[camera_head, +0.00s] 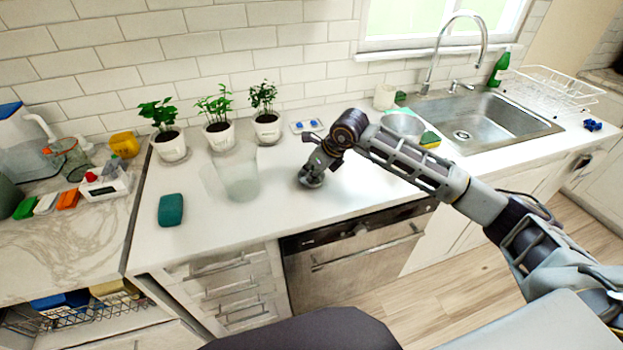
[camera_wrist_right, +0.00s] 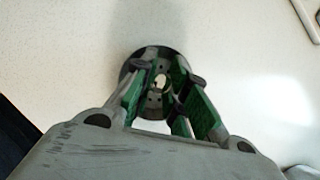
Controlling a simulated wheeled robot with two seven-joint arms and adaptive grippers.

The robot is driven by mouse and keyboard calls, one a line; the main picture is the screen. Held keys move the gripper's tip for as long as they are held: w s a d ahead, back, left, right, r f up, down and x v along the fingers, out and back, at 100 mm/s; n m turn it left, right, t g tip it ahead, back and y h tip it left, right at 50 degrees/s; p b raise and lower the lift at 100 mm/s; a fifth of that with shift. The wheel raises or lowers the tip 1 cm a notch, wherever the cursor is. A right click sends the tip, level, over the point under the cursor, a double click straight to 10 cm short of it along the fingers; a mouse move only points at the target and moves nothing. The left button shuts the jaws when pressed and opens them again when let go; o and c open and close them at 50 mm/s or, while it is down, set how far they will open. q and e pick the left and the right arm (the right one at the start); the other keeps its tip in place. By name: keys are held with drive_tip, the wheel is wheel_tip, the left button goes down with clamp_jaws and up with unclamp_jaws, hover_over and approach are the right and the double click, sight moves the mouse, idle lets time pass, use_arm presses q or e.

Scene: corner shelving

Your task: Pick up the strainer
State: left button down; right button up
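The strainer (camera_head: 312,181) is a small, dark, round metal piece on the white counter, below my right gripper (camera_head: 318,160). In the right wrist view the strainer (camera_wrist_right: 157,76) shows as a grey disc with a pale centre. My right gripper (camera_wrist_right: 162,72) points down over it, with green-padded fingers on either side of its middle. A gap shows between the fingers, so the gripper looks open; whether they touch the strainer is hard to tell. My left gripper is not in view.
A clear glass (camera_head: 238,178) and a teal sponge (camera_head: 171,210) are left of the gripper. Potted plants (camera_head: 218,134) and a small tray (camera_head: 306,126) stand behind. The front counter is mostly clear.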

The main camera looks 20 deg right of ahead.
sight(311, 170)
clamp_jaws()
drive_tip(key=shift+r, duration=0.2)
wheel_tip(311, 170, up, 8)
drive_tip(key=shift+b, duration=0.3)
drive_tip(key=shift+r, duration=0.85)
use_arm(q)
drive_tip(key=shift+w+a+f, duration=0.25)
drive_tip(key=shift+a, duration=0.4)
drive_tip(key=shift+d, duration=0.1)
